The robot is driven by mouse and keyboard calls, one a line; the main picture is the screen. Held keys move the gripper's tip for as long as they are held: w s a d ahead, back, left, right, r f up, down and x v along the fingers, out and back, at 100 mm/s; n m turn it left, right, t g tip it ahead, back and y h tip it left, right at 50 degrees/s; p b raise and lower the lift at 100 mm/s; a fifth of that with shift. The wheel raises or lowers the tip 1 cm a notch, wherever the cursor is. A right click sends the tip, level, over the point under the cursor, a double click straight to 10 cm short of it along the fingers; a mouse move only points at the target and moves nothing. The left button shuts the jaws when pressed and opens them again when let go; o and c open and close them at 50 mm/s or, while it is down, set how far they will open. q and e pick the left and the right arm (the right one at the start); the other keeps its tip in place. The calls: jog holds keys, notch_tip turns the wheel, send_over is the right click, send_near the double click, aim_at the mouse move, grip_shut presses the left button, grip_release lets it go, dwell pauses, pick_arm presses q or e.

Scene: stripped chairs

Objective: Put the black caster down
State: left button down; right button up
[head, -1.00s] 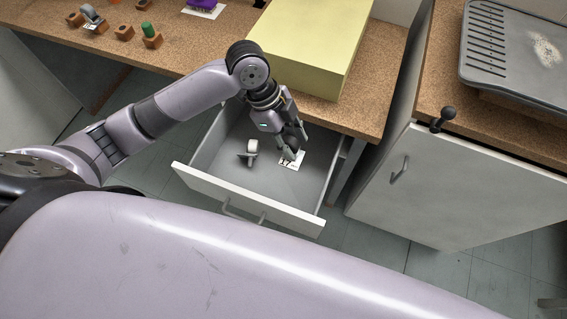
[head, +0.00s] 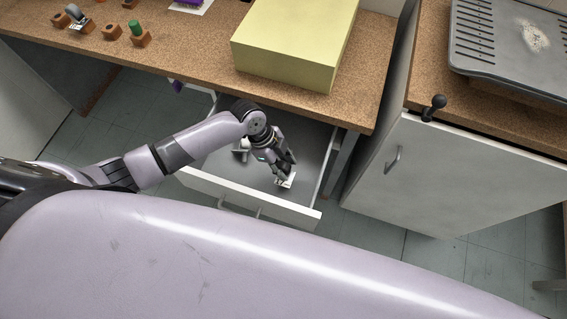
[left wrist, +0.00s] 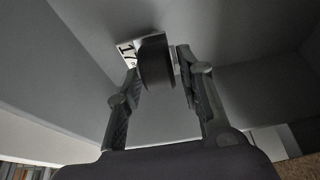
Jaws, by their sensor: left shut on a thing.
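The black caster (left wrist: 155,62) shows in the left wrist view as a dark wheel between my left gripper's fingers. My left gripper (head: 285,173) is shut on it, low inside the open drawer (head: 235,196). A white card with black print (head: 287,181) lies on the drawer floor right by the fingertips, and it also shows beside the wheel in the left wrist view (left wrist: 126,50). Whether the caster touches the card or floor I cannot tell. A pale-wheeled caster (head: 241,146) stands in the drawer left of the gripper, partly hidden by my arm. My right gripper is not in view.
A cork worktop (head: 180,50) overhangs the drawer's back, with a yellow block (head: 290,40) on it. Small wooden blocks (head: 140,40) stand at its left. A grey cabinet (head: 450,180) is at right, with a black knob-like object (head: 435,106) on its edge.

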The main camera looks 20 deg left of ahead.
pick_arm(q)
jog(key=c, duration=1.1)
grip_release()
jog(key=shift+f, duration=0.1)
jog(key=v, duration=1.2)
jog(key=shift+s, duration=0.1)
